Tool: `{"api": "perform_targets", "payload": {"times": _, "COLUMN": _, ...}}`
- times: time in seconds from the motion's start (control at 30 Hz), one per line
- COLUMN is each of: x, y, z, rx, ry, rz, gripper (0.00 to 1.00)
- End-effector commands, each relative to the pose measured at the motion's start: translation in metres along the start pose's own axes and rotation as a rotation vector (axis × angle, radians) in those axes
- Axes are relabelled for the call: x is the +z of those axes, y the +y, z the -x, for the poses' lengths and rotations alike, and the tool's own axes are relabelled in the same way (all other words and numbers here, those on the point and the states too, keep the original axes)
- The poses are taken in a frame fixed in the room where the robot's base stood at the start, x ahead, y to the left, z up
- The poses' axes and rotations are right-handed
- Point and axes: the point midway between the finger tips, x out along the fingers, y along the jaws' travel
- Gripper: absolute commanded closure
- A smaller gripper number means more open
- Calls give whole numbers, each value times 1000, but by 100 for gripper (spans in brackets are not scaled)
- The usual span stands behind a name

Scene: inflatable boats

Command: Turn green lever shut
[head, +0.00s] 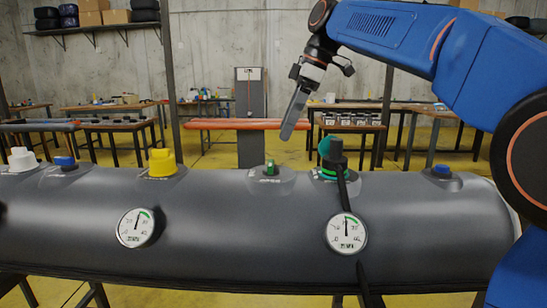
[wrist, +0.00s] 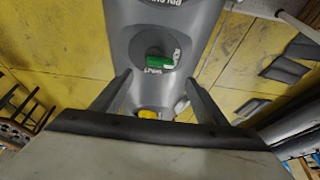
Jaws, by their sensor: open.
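The green lever (head: 270,169) stands on a round grey valve base on top of the grey inflatable tube (head: 240,215). In the wrist view the green lever (wrist: 155,62) lies roughly across the picture, with small print to its right and below it that I cannot read surely. My gripper (head: 287,135) points down in the head view, above and a little right of the lever, apart from it. In the wrist view my gripper's fingers (wrist: 158,78) are spread wide, with nothing between the tips; the lever shows beyond them.
Right of the lever, a dark nozzle (head: 335,155) with a black hose stands on a green-ringed valve. A yellow cap (head: 161,162) and a blue lever (head: 64,162) are to the left. Another blue lever (head: 441,171) is at the right. Two gauges (head: 136,227) (head: 346,233) face forward.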

Motion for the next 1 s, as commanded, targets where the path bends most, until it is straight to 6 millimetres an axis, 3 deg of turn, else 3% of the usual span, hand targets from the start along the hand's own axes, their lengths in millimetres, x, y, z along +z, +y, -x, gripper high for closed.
{"api": "perform_targets", "payload": {"times": 0.3, "x": 0, "y": -1, "z": -56, "rx": -3, "ry": -1, "rz": 0, "gripper": 33}}
{"api": "perform_targets", "payload": {"times": 0.5, "x": 0, "y": -1, "z": -82, "rx": -3, "ry": -1, "rz": 0, "gripper": 33}}
{"api": "perform_targets", "payload": {"times": 0.7, "x": 0, "y": 0, "z": -94, "rx": -1, "ry": 0, "rz": -1, "gripper": 33}}
{"api": "perform_targets", "payload": {"times": 1.0, "x": 0, "y": 0, "z": -94, "rx": 0, "ry": 0, "rz": -1, "gripper": 35}}
